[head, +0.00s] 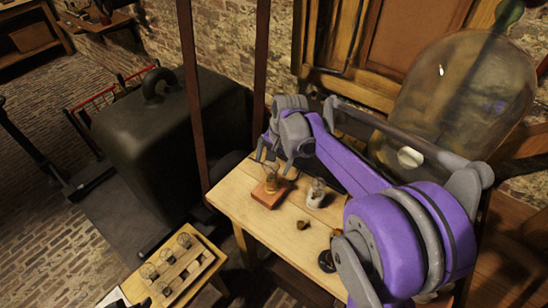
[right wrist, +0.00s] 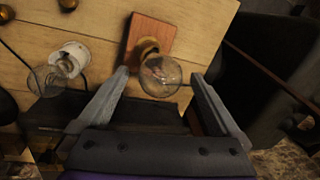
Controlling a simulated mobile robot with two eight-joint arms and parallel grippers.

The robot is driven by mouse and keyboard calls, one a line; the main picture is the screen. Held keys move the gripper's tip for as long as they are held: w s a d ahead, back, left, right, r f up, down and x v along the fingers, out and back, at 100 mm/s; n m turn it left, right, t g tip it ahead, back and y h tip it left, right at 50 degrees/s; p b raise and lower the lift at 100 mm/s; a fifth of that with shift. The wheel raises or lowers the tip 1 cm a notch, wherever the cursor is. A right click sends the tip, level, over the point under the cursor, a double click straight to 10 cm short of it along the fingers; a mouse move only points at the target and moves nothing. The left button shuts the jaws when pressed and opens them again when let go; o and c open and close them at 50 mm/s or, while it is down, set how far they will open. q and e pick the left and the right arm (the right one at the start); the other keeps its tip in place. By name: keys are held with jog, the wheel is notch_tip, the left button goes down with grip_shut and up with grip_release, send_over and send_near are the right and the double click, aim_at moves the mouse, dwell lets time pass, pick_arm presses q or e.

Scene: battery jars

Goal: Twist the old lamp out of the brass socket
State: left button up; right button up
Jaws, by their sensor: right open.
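The old lamp (right wrist: 160,76) is a clear round glass bulb seated in the brass socket (right wrist: 147,46). The socket is on a reddish wooden block (right wrist: 153,28), which also shows on the bench in the head view (head: 267,196). My right gripper (right wrist: 158,88) is open, with one finger on each side of the bulb and visible gaps to the glass. In the head view my right gripper (head: 275,163) is just above the lamp and partly hides it. My left gripper is in neither view.
A white socket (head: 315,197) with another clear bulb stands to the right on the wooden bench (head: 238,203). Small brass and black objects lie nearer the front. A wooden rack (head: 176,272) with several bulbs sits lower left. A large glass jar (head: 465,95) stands behind my right arm.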

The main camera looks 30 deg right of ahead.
grip_shut()
jog(key=n, duration=0.4)
jog(key=shift+w+g+y, duration=0.1)
jog(key=shift+g+y, duration=0.2)
jog(key=n, duration=0.2)
jog(key=shift+n, duration=0.3)
jog(key=shift+g, duration=0.3)
jog(key=shift+w+n, duration=0.1)
jog(key=shift+n, duration=0.9)
jog(key=n+g, duration=0.1)
jog(key=n, duration=0.3)
